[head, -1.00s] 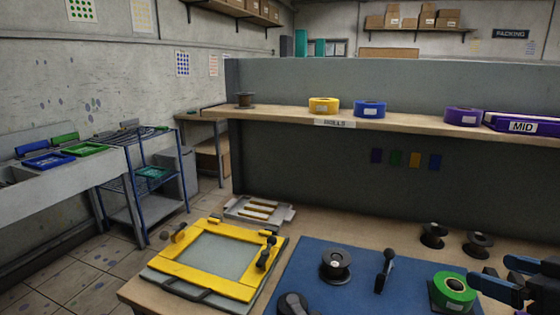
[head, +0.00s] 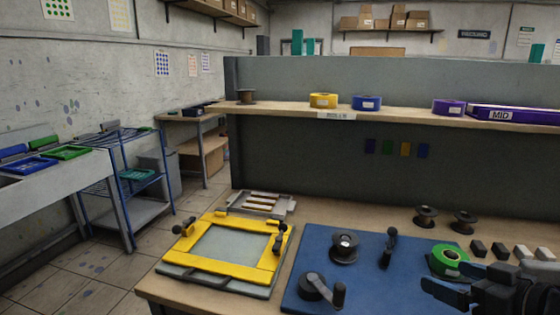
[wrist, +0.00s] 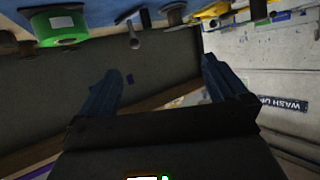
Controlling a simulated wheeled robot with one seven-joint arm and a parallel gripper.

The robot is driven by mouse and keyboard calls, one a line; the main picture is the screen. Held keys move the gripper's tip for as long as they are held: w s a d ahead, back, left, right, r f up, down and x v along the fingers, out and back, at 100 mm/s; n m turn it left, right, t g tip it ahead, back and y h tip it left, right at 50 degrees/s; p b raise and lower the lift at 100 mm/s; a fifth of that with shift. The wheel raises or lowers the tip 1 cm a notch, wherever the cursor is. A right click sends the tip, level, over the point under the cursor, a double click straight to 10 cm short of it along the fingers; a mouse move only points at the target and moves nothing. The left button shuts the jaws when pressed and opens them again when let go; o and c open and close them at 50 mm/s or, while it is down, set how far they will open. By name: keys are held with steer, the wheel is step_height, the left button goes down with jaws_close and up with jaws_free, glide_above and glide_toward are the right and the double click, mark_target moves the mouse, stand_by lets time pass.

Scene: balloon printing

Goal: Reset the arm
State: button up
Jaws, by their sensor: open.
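My gripper (head: 432,285) is at the lower right of the head view, close to the green roll (head: 449,258) on the blue mat (head: 385,292). In the wrist view its two blue-grey fingers (wrist: 160,85) are spread wide with nothing between them, so it is open and empty. The wrist view is turned over, with the table top along its upper edge. The green roll shows there at the upper left (wrist: 58,28), apart from the fingers.
A black spool (head: 344,247), a handle (head: 389,246) and a crank (head: 318,290) stand on the mat. A yellow screen frame (head: 178,258) lies to the left. A grey partition with a shelf (head: 400,117) of rolls stands behind. Small blocks (head: 500,250) sit at right.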

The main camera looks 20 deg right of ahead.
steer(key=s+a+f+m+h+b, duration=0.1)
steer(key=s+a+f+m+b, duration=0.1)
steer(key=s+a+f, duration=0.5)
steer(key=s+a+f+m+h+b, duration=0.1)
steer(key=s+a+f+h+b, duration=0.2)
steer(key=a+f, duration=0.45)
steer(key=s+a+n+y+b, duration=0.1)
steer(key=s+a+b, duration=0.1)
steer(key=s, duration=0.7)
steer(key=s+a+r+n+t+y+b, duration=0.1)
steer(key=s+a, duration=0.3)
steer(key=s, duration=0.5)
steer(key=shift+s+a+n+y+b, duration=0.35)
steer(key=shift+n+y+b, duration=0.15)
steer(key=shift+y, duration=0.1)
